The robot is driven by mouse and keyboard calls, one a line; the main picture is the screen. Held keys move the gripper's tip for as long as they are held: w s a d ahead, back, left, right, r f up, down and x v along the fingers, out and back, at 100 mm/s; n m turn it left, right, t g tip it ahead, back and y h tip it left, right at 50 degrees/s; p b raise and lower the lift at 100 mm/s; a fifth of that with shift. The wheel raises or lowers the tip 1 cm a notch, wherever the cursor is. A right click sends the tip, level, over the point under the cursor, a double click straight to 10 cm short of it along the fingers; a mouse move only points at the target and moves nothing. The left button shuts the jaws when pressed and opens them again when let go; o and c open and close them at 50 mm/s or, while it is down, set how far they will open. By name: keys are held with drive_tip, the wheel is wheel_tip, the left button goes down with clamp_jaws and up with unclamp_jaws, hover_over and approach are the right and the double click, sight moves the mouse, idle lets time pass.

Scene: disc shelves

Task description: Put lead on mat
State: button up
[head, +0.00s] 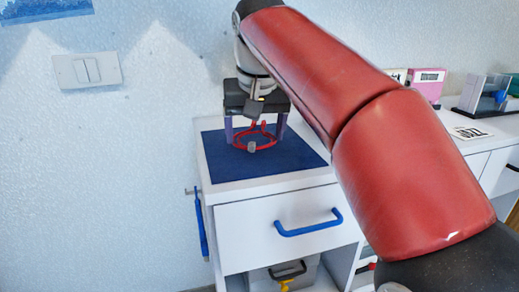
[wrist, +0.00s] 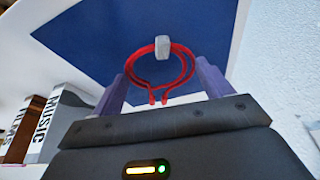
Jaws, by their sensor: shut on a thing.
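The lead is a red looped cord with a grey clip. It shows in the head view (head: 264,146) and in the wrist view (wrist: 188,70). My gripper (head: 255,137) is shut on the lead, with its purple fingers on either side of the loop; they also show in the wrist view (wrist: 160,85). The dark blue mat (head: 222,165) lies on top of a white cabinet, and it fills the background of the wrist view (wrist: 100,35). The lead is over the mat; I cannot tell whether it touches it.
The white cabinet (head: 255,228) has a drawer with a blue handle (head: 308,224). A blue tool (head: 201,228) hangs at its left side. More boxes, including a pink one (head: 428,85), stand at the right. The mat around the lead looks clear.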

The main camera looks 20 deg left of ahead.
wheel_tip(320, 180, down, 2)
drive_tip(key=shift+f+b, duration=0.1)
drive_tip(key=shift+b, duration=0.5)
drive_tip(key=o, duration=1)
drive_tip(key=p+v, duration=0.5)
drive_tip(key=v, duration=0.7)
